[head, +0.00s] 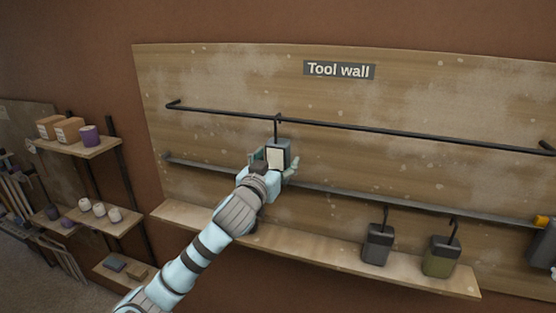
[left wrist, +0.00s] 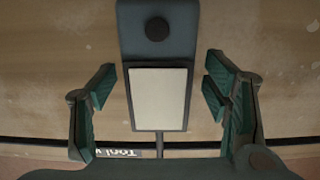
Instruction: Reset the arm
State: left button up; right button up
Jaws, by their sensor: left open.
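My left gripper (head: 274,163) is reached out to the tool wall (head: 420,95). Its fingers are open. A dark blue-grey item with a pale panel (head: 284,147) hangs by a hook from the upper black rail, right at the gripper. In the left wrist view the item (left wrist: 160,52) stands between the two spread fingers of the gripper (left wrist: 160,82), with a visible gap on each side. The gripper hides part of the item in the head view. My right gripper is not in view.
The upper rail (head: 380,130) and a lower rail (head: 330,190) cross the board. A grey item (head: 377,247) and an olive item (head: 441,259) hang from the lower rail, near a wooden ledge (head: 320,252). Shelves with boxes and cups (head: 85,147) stand at left.

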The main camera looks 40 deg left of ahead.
pick_arm(q)
jog(key=v, duration=0.7)
jog(key=shift+w+f, duration=0.1)
jog(key=shift+f, duration=0.05)
jog(key=s+d+f+m+g+h, duration=0.1)
jog(key=s+d+f+g, duration=0.15)
jog(key=f, duration=0.45)
jog(key=s+d+f+g, duration=0.1)
jog(key=s+f+g, duration=0.15)
jog(key=f, duration=0.45)
jog(key=s+d+f+m+g+h, duration=0.1)
jog(key=s+d+f, duration=0.15)
jog(key=f, duration=0.45)
jog(key=s+d+f+m+g+h, duration=0.15)
jog(key=s+d+f+g, duration=0.3)
jog(key=s+f, duration=0.45)
jog(key=s+d+f+m+g+h, duration=0.1)
jog(key=s+d+f+g+h, duration=0.15)
jog(key=s+d+f, duration=0.6)
jog(key=s+a+f+g+y, duration=0.1)
jog(key=s+a+f, duration=0.15)
jog(key=f, duration=0.55)
jog(key=s+a+f+g, duration=0.1)
jog(key=a+f, duration=0.2)
jog(key=f, duration=0.6)
jog(key=s+f, duration=1.2)
jog(key=s, duration=0.2)
jog(key=shift+a+f+g+b, duration=0.25)
jog(key=shift+a+g+b, duration=0.1)
jog(key=shift+a+g, duration=0.05)
